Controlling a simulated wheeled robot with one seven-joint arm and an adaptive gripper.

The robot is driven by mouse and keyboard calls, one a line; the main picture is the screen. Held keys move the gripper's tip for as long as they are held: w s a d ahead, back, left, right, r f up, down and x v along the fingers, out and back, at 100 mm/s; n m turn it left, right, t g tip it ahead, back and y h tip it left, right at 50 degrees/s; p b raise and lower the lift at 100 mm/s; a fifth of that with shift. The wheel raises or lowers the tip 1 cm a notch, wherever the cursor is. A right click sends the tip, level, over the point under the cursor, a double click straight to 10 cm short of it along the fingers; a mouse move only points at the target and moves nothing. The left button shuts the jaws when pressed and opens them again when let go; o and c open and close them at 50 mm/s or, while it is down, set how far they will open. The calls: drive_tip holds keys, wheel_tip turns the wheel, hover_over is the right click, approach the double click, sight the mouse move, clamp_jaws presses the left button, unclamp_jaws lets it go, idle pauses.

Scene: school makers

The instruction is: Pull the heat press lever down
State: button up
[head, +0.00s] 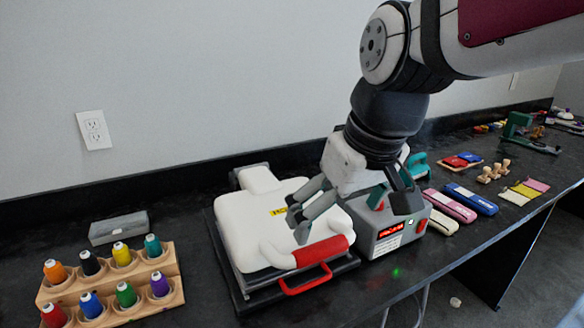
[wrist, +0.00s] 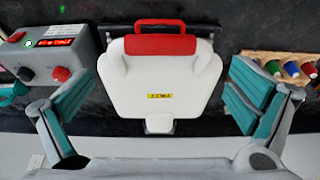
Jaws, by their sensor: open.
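The heat press (head: 262,225) is a white, rounded body on a dark base, on the black counter. A red grip bar (head: 322,252) crosses its front end, and a thinner red loop handle (head: 306,283) sits lower at the front. My gripper (head: 350,212) is open and empty above the press's right side. In the wrist view the press (wrist: 160,75) lies between my two spread, teal-padded fingers, with the red bar (wrist: 160,45) and red loop (wrist: 160,23) at the top, beyond the fingertips. No finger visibly touches the bar.
Several small items line the counter farther right.

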drive_tip(key=shift+v, duration=1.3)
drive_tip(key=s+d+f+m+g+h, duration=0.1)
drive_tip(key=s+d+f+m, duration=0.15)
drive_tip(key=s+d, duration=0.45)
drive_tip(key=s+d+f+m+g, duration=0.1)
drive_tip(key=s+d+f+m, duration=0.2)
drive_tip(key=s, duration=0.9)
wheel_tip(320, 180, up, 12)
drive_tip(key=t+p, duration=0.2)
drive_tip(key=p, duration=1)
drive_tip(key=shift+w+n+t+p, duration=0.35)
drive_tip(key=shift+w+n+t, duration=0.05)
drive_tip(key=shift+n, duration=0.05)
